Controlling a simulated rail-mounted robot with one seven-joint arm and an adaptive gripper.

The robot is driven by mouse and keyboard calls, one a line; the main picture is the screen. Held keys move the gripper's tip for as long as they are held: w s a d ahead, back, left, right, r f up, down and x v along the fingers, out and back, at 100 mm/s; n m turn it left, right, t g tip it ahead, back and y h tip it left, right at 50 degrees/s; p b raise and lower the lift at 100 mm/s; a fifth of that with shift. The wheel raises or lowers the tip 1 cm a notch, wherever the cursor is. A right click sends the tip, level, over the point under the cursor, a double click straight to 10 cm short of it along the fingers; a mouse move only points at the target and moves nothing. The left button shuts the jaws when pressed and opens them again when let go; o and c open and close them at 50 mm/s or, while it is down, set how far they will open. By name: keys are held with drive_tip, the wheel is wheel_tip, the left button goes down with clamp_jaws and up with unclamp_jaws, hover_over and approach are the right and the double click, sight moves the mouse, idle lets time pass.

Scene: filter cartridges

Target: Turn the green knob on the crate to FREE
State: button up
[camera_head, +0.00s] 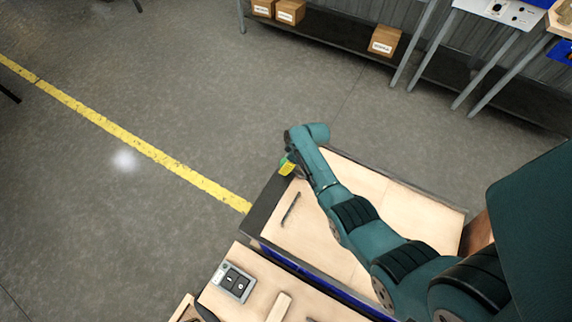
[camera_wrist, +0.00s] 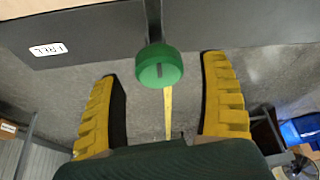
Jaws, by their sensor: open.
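The green knob (camera_wrist: 159,66) is round, with a short dark mark that stands near upright in the wrist view. It sits on the dark side of the crate (camera_wrist: 95,42). A white label (camera_wrist: 48,49), which seems to read FREE, is left of the knob. My gripper (camera_wrist: 162,82) is open, one yellow finger on each side of the knob and close to it. I see no clear contact. In the head view, my gripper (camera_head: 288,166) is at the far left corner of the wood-topped crate (camera_head: 266,203); the knob cannot be made out there.
A dark bar (camera_head: 290,209) lies on the wooden top. A grey switch box (camera_head: 232,282) sits on the nearer wooden surface. Cardboard boxes (camera_head: 384,41) stand on a shelf at the back. The floor (camera_head: 110,210) left of the crate is clear, with a yellow line (camera_head: 140,145).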

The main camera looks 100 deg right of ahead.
drive_tip(key=shift+x, duration=0.75)
drive_tip(key=shift+c, duration=0.2)
drive_tip(key=c, duration=1.2)
drive_tip(key=shift+c, duration=0.2)
